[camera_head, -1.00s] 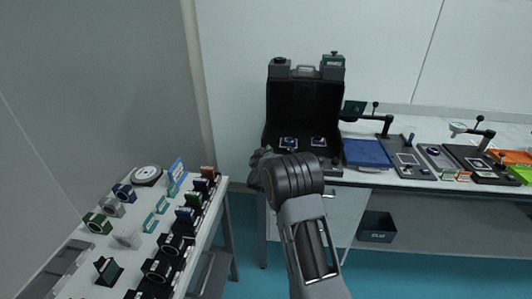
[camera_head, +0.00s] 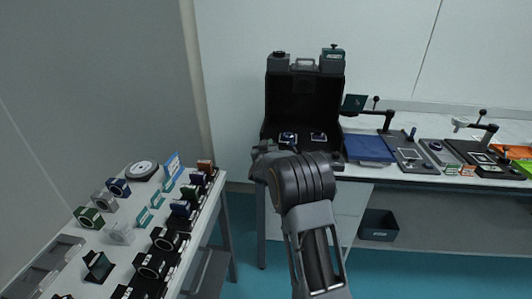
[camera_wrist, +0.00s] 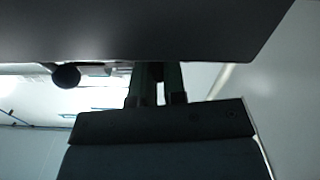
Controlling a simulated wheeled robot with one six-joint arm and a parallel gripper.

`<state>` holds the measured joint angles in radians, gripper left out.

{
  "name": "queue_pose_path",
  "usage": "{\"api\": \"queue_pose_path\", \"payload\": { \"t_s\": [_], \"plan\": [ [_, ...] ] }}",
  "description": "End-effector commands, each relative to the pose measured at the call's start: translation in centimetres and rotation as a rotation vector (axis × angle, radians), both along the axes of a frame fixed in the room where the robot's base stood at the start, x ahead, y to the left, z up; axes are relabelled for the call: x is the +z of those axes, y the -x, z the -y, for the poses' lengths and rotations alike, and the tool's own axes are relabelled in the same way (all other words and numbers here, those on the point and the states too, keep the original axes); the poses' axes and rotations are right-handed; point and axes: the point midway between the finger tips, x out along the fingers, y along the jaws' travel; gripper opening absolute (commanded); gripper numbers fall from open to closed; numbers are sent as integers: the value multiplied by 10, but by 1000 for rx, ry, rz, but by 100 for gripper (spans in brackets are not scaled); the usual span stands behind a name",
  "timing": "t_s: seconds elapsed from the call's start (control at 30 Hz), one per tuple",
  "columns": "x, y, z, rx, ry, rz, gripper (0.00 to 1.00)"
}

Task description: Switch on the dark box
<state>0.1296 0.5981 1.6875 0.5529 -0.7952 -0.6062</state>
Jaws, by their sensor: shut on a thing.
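The dark box (camera_head: 305,91) stands open-fronted on the back table, with a handle on top. Two small framed pieces, one bluish (camera_head: 288,138) and one purplish (camera_head: 318,137), sit inside it. My gripper (camera_head: 262,150) is at the box's lower left front corner, partly hidden by my wrist. In the wrist view my two dark fingers (camera_wrist: 157,80) reach up to the edge of a large dark panel (camera_wrist: 140,28), likely the box. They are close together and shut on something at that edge. The part between them is hidden, and I cannot make out a switch.
A blue flat case (camera_head: 369,148), stands and several small devices lie right of the box. A left table (camera_head: 75,232) holds several mounts and a round white dial (camera_head: 141,171). A dark bin (camera_head: 379,225) sits on the lower shelf. Blue floor is free below.

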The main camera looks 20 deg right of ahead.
Motion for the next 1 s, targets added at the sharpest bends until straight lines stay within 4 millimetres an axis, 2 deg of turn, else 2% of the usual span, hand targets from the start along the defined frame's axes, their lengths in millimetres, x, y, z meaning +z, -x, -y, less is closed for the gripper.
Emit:
{"api": "queue_pose_path", "payload": {
  "t_s": [0.03,0.6,1.0],
  "plan": [
    [-6,1,2,-2,-38,24,0],
    [-7,11,18,0,-466,263,0],
    [-7,13,24,0,-617,347,0]
  ]
}}
